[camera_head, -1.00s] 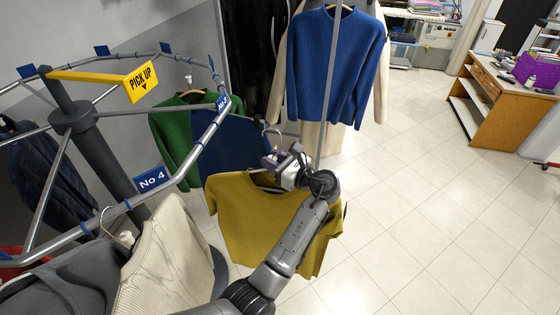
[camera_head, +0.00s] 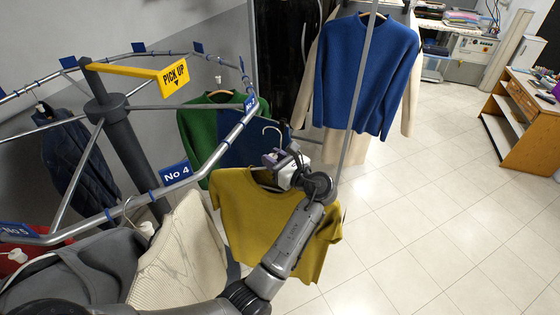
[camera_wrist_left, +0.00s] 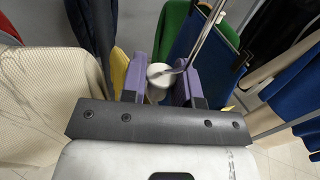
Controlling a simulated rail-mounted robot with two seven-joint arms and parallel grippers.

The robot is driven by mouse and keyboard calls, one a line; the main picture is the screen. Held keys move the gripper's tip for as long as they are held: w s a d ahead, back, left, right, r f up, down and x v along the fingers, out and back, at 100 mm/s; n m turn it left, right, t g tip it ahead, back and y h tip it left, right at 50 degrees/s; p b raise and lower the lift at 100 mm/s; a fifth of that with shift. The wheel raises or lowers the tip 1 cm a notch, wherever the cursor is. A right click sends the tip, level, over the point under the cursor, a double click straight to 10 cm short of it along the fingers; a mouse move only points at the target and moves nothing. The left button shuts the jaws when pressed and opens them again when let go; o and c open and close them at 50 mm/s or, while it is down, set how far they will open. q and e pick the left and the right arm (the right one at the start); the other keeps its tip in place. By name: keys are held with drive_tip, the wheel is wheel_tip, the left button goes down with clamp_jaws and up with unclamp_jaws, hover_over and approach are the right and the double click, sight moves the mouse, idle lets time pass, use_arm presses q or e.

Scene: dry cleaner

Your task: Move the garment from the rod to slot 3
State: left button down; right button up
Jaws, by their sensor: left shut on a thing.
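The mustard-yellow garment (camera_head: 270,220) hangs in the air from its hanger (camera_head: 272,131). My left gripper (camera_head: 279,161) is shut on the hanger's neck, just under the metal hook. In the left wrist view the purple fingers of my left gripper (camera_wrist_left: 163,85) sit either side of the white hanger neck (camera_wrist_left: 158,72). The hook stands free, to the right of the carousel rail (camera_head: 222,137) in the head view. A small blue label (camera_head: 250,104), apparently No 3, is on the rail up and left of the hook. My right gripper is out of view.
The No 4 label (camera_head: 175,172) is nearer on the rail, above a cream knit (camera_head: 180,255) and a grey garment. Green (camera_head: 190,120) and dark blue (camera_head: 238,145) garments hang behind the yellow one. A blue sweater (camera_head: 367,75) hangs at the back. Floor at right is clear.

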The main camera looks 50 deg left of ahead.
use_arm(q)
drive_tip(key=shift+s+a+b, duration=0.2)
drive_tip(key=shift+s+a, duration=0.25)
drive_tip(key=shift+a, duration=0.35)
drive_tip(key=shift+s+a+b, duration=0.2)
drive_tip(key=shift+s+a, duration=0.25)
drive_tip(key=shift+a, duration=0.35)
drive_tip(key=shift+a, duration=0.1)
drive_tip(key=shift+s+a+p, duration=0.1)
drive_tip(key=shift+p, duration=0.25)
drive_tip(key=shift+s+a+p, duration=0.3)
drive_tip(key=shift+a+p, duration=0.15)
drive_tip(key=shift+p, duration=0.1)
drive_tip(key=shift+t, duration=0.3)
drive_tip(key=shift+a, duration=0.1)
drive_tip(key=shift+s+a, duration=0.15)
drive_tip(key=shift+a, duration=0.05)
